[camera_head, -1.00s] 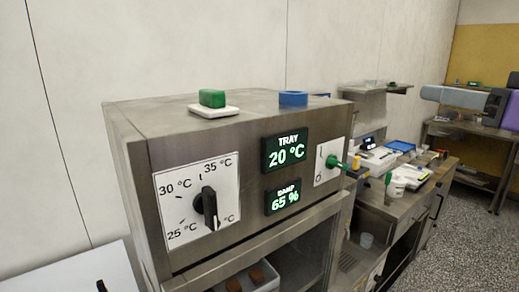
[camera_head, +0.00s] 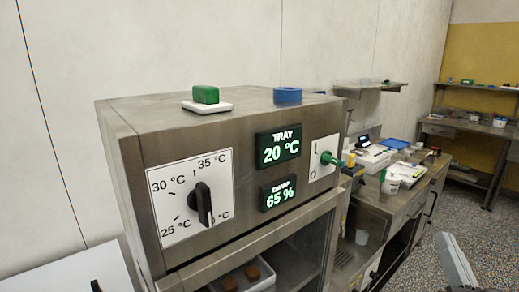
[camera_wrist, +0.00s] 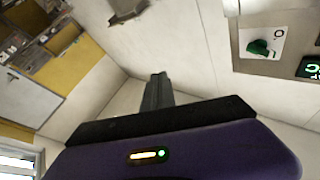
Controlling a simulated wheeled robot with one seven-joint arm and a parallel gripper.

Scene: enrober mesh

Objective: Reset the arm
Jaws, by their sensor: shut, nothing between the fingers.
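My gripper (camera_wrist: 157,92) shows in the wrist view with its dark fingers together and nothing between them. It points towards bare pale wall panels and touches nothing visible. Its purple body fills the bottom of that view. In the head view a grey part of my arm shows at the lower right edge; the gripper itself cannot be made out there.
A steel cabinet (camera_head: 130,128) carries a dial (camera_head: 202,203), displays reading 20 °C and 65 %, and a green-handled switch (camera_head: 330,159). The switch plate also shows in the wrist view (camera_wrist: 262,34). A cluttered bench (camera_head: 390,200) stands right; speckled floor lies beyond.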

